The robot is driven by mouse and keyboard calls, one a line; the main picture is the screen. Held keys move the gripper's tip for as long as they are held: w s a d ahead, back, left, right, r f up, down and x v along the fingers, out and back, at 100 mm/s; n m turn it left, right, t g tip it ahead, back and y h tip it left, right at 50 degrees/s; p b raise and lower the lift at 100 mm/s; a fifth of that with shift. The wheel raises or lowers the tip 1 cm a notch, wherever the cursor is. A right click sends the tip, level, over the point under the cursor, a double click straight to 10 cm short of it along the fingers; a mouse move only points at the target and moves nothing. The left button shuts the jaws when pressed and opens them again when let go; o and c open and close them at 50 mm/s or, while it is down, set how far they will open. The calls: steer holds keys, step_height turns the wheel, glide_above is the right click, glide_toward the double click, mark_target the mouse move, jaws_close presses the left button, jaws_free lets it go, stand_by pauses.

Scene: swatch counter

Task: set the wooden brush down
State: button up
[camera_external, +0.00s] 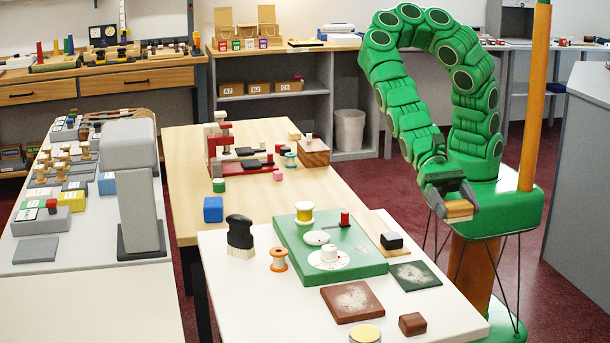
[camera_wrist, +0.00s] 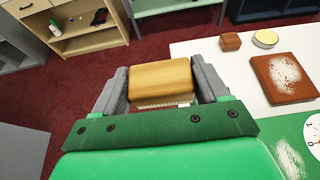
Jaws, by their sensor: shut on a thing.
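My gripper (camera_external: 448,200) is shut on the wooden brush (camera_external: 459,209). In the wrist view the brush (camera_wrist: 160,80) is a light wooden block with pale bristles along its lower edge, held between the two grey fingers of my gripper (camera_wrist: 162,85). The brush is in the air at the right side of the white table (camera_external: 240,290), above the floor and apart from the table top. Its bristles are hard to make out in the external view.
The white table holds a green board (camera_external: 290,245) with spools and a dial, a dusty brown plate (camera_external: 352,301), a dusty dark green plate (camera_external: 415,276), a small brown block (camera_external: 412,324), a round yellow-topped tin (camera_external: 365,334) and a black-handled brush (camera_external: 240,235). Bare white surface shows at the front left.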

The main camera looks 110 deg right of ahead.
steer(key=shift+r, duration=0.2)
steer(key=shift+w+r, duration=0.15)
steer(key=shift+r, duration=2.8)
step_height(320, 180, up, 20)
steer(key=w+d+m+t, duration=0.2)
steer(key=w+d+t, duration=0.1)
steer(key=w+d, duration=0.8)
steer(key=m+t+h, duration=0.4)
steer(key=m+t, duration=0.2)
steer(key=m, duration=0.1)
glide_above(319, 196)
steer(key=shift+t, duration=0.3)
step_height(319, 196, down, 44)
